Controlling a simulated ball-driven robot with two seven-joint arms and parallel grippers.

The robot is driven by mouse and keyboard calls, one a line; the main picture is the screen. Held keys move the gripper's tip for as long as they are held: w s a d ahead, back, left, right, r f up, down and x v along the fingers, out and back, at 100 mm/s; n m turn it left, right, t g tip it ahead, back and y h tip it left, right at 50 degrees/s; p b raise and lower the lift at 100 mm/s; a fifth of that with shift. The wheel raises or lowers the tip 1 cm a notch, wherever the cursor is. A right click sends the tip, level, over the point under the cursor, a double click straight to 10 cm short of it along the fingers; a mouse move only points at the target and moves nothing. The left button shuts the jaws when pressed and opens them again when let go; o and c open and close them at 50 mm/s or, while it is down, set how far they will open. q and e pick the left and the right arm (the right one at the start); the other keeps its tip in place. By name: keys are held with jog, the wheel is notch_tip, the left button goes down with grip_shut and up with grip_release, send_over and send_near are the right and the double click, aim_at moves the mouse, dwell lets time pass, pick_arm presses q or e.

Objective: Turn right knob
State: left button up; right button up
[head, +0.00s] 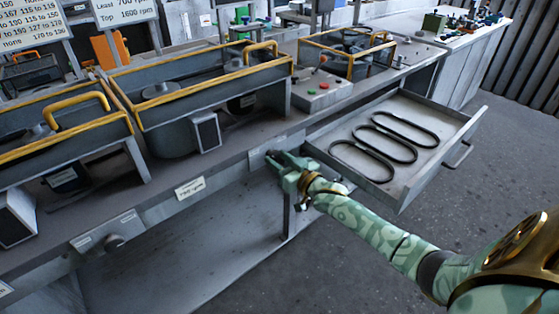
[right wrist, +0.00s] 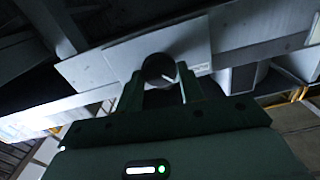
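The right knob (right wrist: 160,69) is a dark round knob with a pale mark, on a light plate (right wrist: 190,42) on the bench's front. My right gripper (head: 280,160) reaches the bench front beside the open drawer. In the right wrist view, my right gripper (right wrist: 160,84) has one finger on each side of the knob. The fingers stand about one knob's width apart and look closed on it. In the head view the gripper mostly hides the knob. My left gripper is not in view.
An open drawer (head: 397,188) with several black belts juts out just right of the gripper. Another knob (head: 113,241) is on the bench front at the lower left. Yellow-rimmed housings (head: 200,88) and a control box (head: 322,88) stand on the bench. The floor in front is clear.

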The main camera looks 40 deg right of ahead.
jog(key=shift+n, duration=0.4)
jog(key=shift+n+p, duration=0.45)
jog(key=shift+n, duration=0.15)
jog(key=n, duration=0.2)
jog(key=shift+n+p, duration=0.3)
jog(key=n, duration=0.2)
jog(key=shift+a+n, duration=0.1)
jog(key=shift+n, duration=0.3)
jog(key=n, duration=0.3)
jog(key=shift+f, duration=0.15)
jog(key=n, duration=0.6)
jog(key=shift+f, duration=0.15)
jog(key=n+b, duration=0.2)
jog(key=n, duration=0.3)
jog(key=shift+s+n, duration=0.1)
jog(key=shift+n, duration=0.2)
jog(key=shift+a, duration=0.1)
